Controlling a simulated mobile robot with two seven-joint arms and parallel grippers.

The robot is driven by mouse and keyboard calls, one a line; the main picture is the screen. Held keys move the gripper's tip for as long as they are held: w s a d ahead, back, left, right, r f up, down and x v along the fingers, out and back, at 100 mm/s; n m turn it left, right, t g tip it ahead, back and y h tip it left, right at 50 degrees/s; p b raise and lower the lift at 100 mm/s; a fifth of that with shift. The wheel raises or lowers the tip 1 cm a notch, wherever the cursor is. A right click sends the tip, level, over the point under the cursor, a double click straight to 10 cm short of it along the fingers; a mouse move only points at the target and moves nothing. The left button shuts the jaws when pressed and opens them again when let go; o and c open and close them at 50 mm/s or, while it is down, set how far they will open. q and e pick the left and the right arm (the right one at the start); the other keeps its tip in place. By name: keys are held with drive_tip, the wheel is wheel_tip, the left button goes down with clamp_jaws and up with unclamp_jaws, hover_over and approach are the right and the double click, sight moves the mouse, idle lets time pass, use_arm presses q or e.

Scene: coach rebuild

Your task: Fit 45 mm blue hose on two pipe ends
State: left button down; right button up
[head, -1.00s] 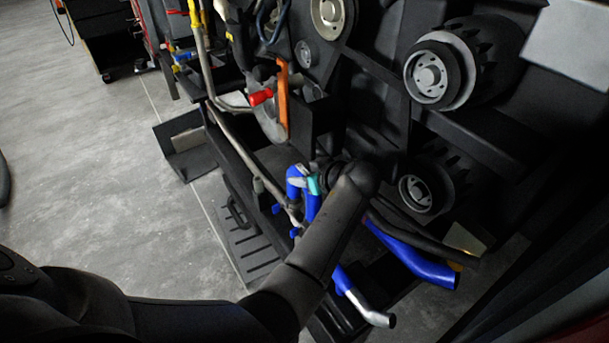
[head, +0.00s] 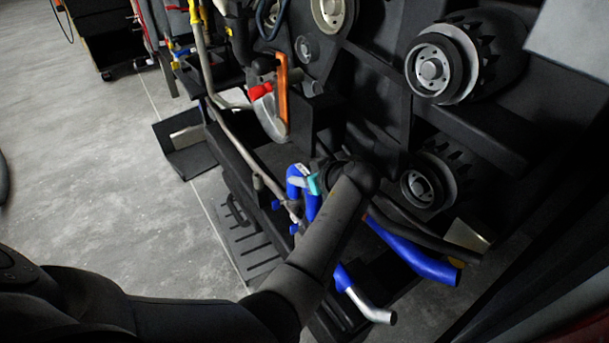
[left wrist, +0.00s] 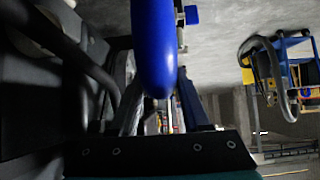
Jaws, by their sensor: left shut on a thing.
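A bent blue hose (head: 293,180) stands upright beside my left wrist in the head view. My left gripper (head: 311,184) is shut on it, with a teal piece showing at the grip. In the left wrist view the blue hose (left wrist: 153,45) runs down from the top between the fingers and hides what lies behind it. A grey metal pipe (head: 234,138) runs down towards the hose. Small blue fittings (head: 276,205) sit by its lower end. Whether the hose touches a pipe end is not clear. My right gripper is not in view.
Another blue hose (head: 420,262) and a blue piece with a bare metal pipe end (head: 372,312) lie low on the right. Dark machinery with toothed wheels (head: 433,68) fills the right. An orange bar (head: 283,90) stands above. Grey floor at left is open.

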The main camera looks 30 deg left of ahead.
use_arm(q)
drive_tip(key=shift+f+b, duration=0.55)
drive_tip(key=shift+f, duration=0.1)
idle(0.5)
drive_tip(key=shift+f, duration=0.2)
drive_tip(key=shift+a+f+b, duration=0.1)
drive_tip(key=shift+f+b, duration=0.45)
drive_tip(key=shift+b, duration=0.05)
drive_tip(key=shift+f, duration=0.1)
unclamp_jaws()
idle(0.3)
